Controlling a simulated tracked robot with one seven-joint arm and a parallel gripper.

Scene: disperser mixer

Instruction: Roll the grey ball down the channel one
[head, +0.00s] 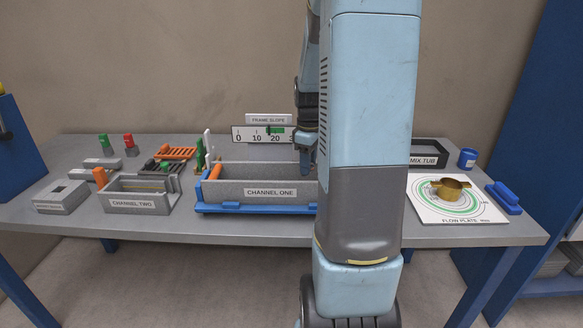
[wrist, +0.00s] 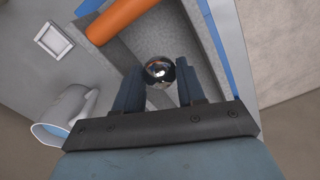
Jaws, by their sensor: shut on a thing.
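Channel one (head: 250,202) is a long grey trough in a blue frame on the table, its label on the front wall. An orange cylinder (head: 215,172) lies at its left end. It also shows at the top of the wrist view (wrist: 122,20). My gripper (head: 307,158) is above the right part of channel one, partly hidden behind my own arm in the head view. In the wrist view my gripper (wrist: 161,76) is shut on the shiny grey ball (wrist: 158,67), held between the fingertips over the grey trough. The channel's right end is hidden by my arm.
Channel two (head: 133,203) stands left of channel one. A frame slope scale (head: 250,135) stands behind. To the right are the flow plate (head: 430,210) with a brass cup (head: 449,187), a mix tub (head: 424,160) and a blue cup (head: 467,158).

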